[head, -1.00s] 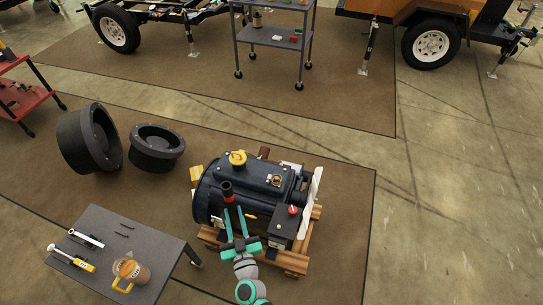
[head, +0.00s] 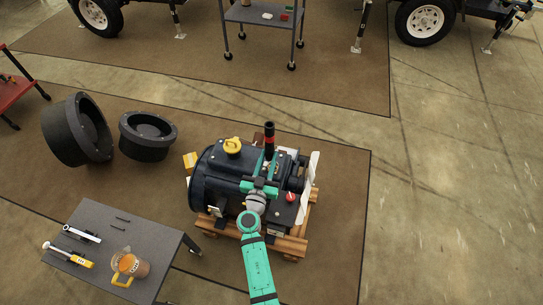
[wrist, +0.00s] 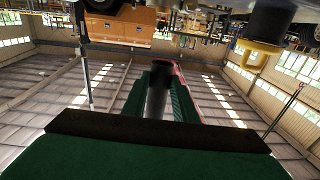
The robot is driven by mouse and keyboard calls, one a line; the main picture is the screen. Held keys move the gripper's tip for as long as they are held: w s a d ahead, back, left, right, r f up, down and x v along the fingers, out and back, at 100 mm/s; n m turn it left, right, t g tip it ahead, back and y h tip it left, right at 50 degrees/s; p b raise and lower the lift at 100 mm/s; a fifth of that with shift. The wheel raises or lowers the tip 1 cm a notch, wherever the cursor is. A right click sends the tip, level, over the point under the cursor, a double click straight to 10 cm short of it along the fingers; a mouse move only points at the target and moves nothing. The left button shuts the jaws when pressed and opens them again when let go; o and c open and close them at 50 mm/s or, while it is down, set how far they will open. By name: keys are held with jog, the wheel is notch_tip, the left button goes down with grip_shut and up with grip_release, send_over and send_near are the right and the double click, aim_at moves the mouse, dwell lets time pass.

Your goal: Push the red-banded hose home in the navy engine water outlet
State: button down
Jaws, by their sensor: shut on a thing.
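My gripper (head: 267,172) is shut on a black hose with a red band (head: 269,139), above the top of the navy engine (head: 212,182). The hose stands nearly upright, its dark end pointing up and its lower part hidden by the fingers. In the wrist view the dark hose (wrist: 157,92) sits between the two green fingers. The water outlet cannot be made out in the head view; my gripper and arm cover part of the engine top. I cannot tell whether the hose touches the engine.
A yellow cap (head: 232,146) stands on the engine to the left. A red knob (head: 291,197) is to the right of my wrist. The engine sits on a wooden pallet (head: 285,244). A grey table (head: 150,225) with tools and a mug stands at front left.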

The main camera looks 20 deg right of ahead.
jog(key=shift+w+d+r, duration=0.2)
jog(key=shift+w+d, duration=0.05)
jog(key=shift+d, duration=0.5)
jog(key=shift+f, duration=2.9)
jog(key=shift+w+a, duration=0.1)
jog(key=shift+d, duration=0.2)
jog(key=shift+a, duration=0.15)
